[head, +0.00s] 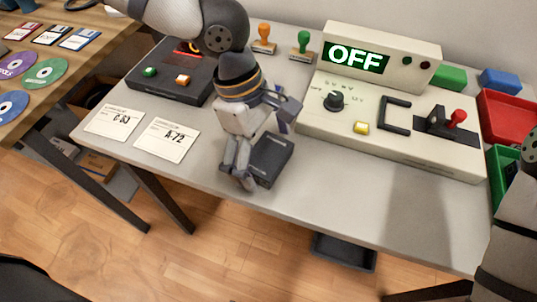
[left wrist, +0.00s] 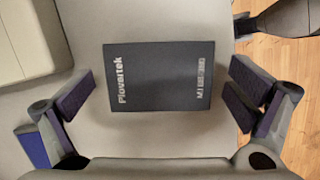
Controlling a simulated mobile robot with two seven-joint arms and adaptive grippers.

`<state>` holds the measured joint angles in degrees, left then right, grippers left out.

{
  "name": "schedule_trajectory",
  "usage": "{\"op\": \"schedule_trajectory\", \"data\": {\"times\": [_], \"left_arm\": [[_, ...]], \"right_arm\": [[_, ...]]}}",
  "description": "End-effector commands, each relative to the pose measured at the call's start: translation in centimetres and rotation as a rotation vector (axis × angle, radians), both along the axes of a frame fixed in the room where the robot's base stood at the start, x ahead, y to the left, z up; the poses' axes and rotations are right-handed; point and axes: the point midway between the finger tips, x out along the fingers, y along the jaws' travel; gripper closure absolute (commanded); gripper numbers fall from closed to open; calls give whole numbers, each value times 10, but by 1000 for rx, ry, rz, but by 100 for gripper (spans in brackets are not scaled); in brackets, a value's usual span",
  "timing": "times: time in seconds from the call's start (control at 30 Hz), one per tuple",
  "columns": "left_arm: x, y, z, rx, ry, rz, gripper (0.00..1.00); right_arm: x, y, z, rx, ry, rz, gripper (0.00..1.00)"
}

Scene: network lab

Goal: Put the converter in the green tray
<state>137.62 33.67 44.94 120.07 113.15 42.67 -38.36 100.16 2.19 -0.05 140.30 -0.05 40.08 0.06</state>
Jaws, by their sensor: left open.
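The converter, a flat dark box (head: 272,158), lies on the grey table in front of the control panel. In the left wrist view the converter (left wrist: 160,78) shows white lettering reading "Plovertek". My left gripper (head: 262,150) is open above it, hiding part of it in the head view. In the left wrist view its fingers stand apart on either side of the box, with gaps on both sides. The green tray (head: 504,172) is at the table's right edge, partly hidden by my right arm. My right gripper is out of view.
A panel reading "OFF" (head: 394,138) with a knob, handle and red-topped lever stands behind the converter. A red tray (head: 507,116), green block (head: 450,77) and blue block (head: 500,81) are at right. Two label cards (head: 167,138) lie at left. The front right table is clear.

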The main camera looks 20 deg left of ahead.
Motion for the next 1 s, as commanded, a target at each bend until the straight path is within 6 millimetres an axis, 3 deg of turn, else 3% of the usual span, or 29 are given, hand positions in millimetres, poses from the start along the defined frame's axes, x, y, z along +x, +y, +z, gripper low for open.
{"op": "schedule_trajectory", "data": {"times": [0.13,0.17,0.4,0.47,0.77,0.9,1.0], "left_arm": [[0,0,1,1,-2,1,1],[0,0,2,1,-2,1,5],[0,0,2,1,-2,1,60],[0,0,2,-1,-3,1,68],[1,0,10,0,-5,2,68],[2,0,39,-3,-9,3,68],[-21,-6,68,-2,-17,-2,68]], "right_arm": [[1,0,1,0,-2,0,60],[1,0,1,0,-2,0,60],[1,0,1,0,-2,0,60],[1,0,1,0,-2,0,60],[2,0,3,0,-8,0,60],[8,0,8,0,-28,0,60],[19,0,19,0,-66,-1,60]]}}
